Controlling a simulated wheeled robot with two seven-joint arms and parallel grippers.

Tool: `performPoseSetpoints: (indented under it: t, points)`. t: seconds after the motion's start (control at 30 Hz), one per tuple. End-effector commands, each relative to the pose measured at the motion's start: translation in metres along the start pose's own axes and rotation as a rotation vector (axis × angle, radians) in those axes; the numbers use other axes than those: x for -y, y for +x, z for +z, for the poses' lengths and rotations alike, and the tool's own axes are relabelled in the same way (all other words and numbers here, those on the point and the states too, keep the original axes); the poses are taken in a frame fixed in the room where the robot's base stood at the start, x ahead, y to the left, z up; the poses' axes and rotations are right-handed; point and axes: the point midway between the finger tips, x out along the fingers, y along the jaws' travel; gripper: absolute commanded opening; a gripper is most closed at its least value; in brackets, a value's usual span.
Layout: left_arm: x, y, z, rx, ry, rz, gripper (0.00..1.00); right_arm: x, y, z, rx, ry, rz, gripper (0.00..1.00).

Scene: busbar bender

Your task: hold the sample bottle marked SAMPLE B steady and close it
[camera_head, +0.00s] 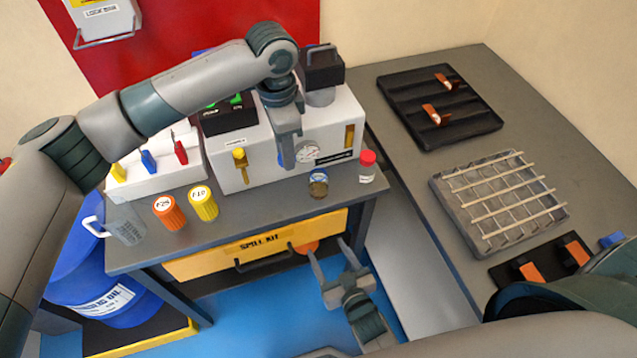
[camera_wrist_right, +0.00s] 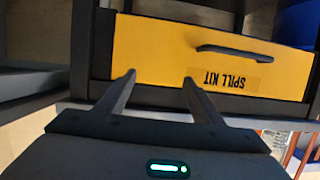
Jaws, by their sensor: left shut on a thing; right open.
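A small bottle (camera_head: 318,186) with yellow-brown contents stands near the front edge of the grey bench. A clear bottle with a red cap (camera_head: 367,158) stands to its right. I cannot read SAMPLE B on either. My left gripper (camera_head: 287,163) points down in front of the white machine, left of and above the brown bottle. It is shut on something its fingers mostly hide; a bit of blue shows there. My right gripper (camera_head: 332,250) is open and empty, low in front of the bench. In the right wrist view its open fingers (camera_wrist_right: 160,80) face the drawer.
The yellow SPILL KIT drawer (camera_head: 255,246) is under the bench. Orange (camera_head: 169,212) and yellow (camera_head: 203,203) capped containers stand left on the bench. The white machine (camera_head: 340,125) fills the back. A wire rack (camera_head: 500,205) and black tray (camera_head: 440,105) lie on the right table.

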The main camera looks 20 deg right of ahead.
Motion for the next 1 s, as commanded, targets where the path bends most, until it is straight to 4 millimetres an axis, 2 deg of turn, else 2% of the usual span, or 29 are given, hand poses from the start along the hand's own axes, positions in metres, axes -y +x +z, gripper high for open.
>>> performPoseSetpoints:
  t: [0.03,0.1,0.2,0.3,0.4,0.53,1.0]
  points:
    - [0.0,-0.002,-0.015,0.0,0.063,-0.002,0.09,-0.003,-0.002,-0.028,-0.051,0.002,0.01,0.61]
    - [0.001,-0.001,-0.031,0.002,0.15,-0.004,0.09,-0.006,-0.005,-0.062,-0.117,0.003,0.02,0.61]
    - [0.001,-0.001,-0.05,0.004,0.256,-0.007,0.09,-0.01,-0.011,-0.101,-0.193,-0.001,0.032,0.61]
    - [0.001,-0.001,-0.063,0.005,0.334,-0.01,0.09,-0.014,-0.017,-0.129,-0.248,-0.003,0.042,0.61]
    - [0.002,-0.001,-0.071,0.007,0.381,-0.012,0.09,-0.016,-0.021,-0.145,-0.28,-0.006,0.048,0.61]
    - [0.001,-0.001,-0.074,0.008,0.406,-0.013,0.09,-0.017,-0.024,-0.153,-0.296,-0.007,0.051,0.61]
    - [0.001,-0.001,-0.074,0.007,0.406,-0.012,0.09,-0.017,-0.02,-0.154,-0.296,-0.007,0.05,0.61]
